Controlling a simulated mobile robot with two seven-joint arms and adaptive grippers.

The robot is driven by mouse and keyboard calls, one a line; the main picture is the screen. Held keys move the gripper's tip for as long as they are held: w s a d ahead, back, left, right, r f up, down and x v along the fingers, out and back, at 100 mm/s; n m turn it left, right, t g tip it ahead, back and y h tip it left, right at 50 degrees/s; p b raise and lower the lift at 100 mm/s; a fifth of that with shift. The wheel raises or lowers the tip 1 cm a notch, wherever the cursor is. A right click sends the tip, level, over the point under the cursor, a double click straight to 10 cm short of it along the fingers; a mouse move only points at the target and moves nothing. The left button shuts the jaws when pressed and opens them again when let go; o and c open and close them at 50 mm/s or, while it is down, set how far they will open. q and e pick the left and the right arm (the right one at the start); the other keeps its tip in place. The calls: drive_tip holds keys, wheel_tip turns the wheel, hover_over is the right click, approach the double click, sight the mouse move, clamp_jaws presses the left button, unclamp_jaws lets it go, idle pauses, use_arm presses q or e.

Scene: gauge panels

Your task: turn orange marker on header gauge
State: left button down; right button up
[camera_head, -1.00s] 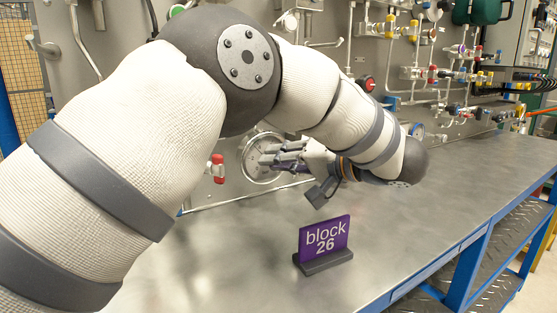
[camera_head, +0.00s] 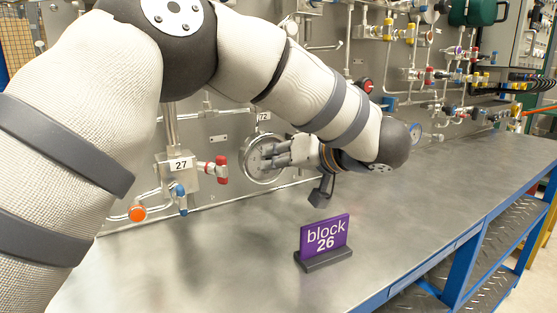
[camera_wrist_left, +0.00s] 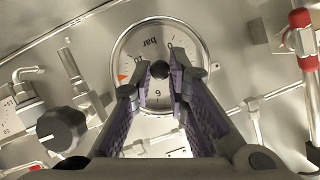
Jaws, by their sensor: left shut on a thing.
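The round white gauge (camera_head: 255,166) sits on the metal panel, partly hidden by my left gripper (camera_head: 274,156). In the left wrist view, the gauge (camera_wrist_left: 133,49) fills the upper middle, marked "bar" and seen upside down. The small orange marker (camera_wrist_left: 123,77) is at the left of its dial. A small dark knob (camera_wrist_left: 157,69) stands at the dial's centre. My left gripper (camera_wrist_left: 160,73) is at the dial with its fingertips on either side of this knob, shut on it. My right gripper is not in view.
A purple "block 26" sign (camera_head: 325,236) stands on the metal bench (camera_head: 420,205) below the gripper. Left of the gauge is a red-handled valve (camera_head: 221,170) on the block labelled 27 (camera_head: 180,166). A black knob (camera_wrist_left: 62,130) lies left of the fingers.

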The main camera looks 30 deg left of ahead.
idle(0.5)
use_arm(q)
drive_tip(key=c, duration=1.6)
unclamp_jaws()
drive_tip(key=shift+o, duration=0.2)
drive_tip(key=shift+d, duration=0.1)
drive_tip(key=v, duration=1.2)
